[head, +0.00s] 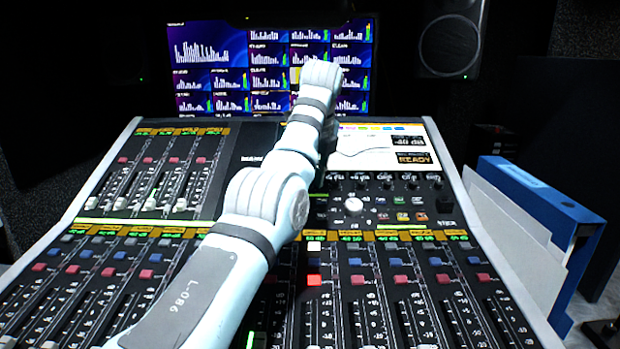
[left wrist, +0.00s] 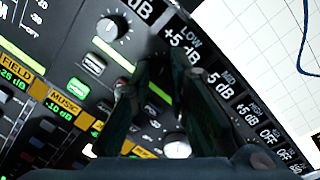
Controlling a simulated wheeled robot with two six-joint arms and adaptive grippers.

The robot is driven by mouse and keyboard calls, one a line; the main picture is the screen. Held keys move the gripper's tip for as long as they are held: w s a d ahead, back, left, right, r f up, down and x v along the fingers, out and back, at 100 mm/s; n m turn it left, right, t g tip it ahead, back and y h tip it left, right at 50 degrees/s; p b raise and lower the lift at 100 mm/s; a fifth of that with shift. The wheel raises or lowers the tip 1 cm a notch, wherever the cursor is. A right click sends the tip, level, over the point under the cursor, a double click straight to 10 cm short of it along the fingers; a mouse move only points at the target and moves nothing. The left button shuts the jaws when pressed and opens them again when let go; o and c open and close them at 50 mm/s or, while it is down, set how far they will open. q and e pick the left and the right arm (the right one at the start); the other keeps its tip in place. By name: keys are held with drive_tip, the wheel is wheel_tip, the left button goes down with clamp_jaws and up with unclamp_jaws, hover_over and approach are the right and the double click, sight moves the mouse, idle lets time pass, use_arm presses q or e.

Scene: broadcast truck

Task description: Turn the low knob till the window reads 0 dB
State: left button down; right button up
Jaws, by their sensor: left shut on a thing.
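My left arm reaches across the mixing console, and its dark gripper shows partly beside the wrist in the head view (head: 327,145). In the left wrist view the gripper (left wrist: 160,65) points at the panel with its two fingers close together. Its fingertips are at a dark knob beside the LOW label (left wrist: 190,38), and the fingers and shadow mostly hide that knob. The lit window by LOW (left wrist: 180,46) seems to read +5 dB, tilted in the view. My right gripper is in neither view.
Faders and coloured buttons cover the console. A screen (head: 208,55) stands behind, a speaker (head: 450,45) at back right, and a blue binder (head: 545,205) at the right.

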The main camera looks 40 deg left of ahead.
use_arm(q)
drive_tip(key=shift+n, duration=0.6)
drive_tip(key=shift+r+n, duration=0.1)
drive_tip(key=shift+n, duration=0.5)
drive_tip(key=c, duration=1.5)
unclamp_jaws()
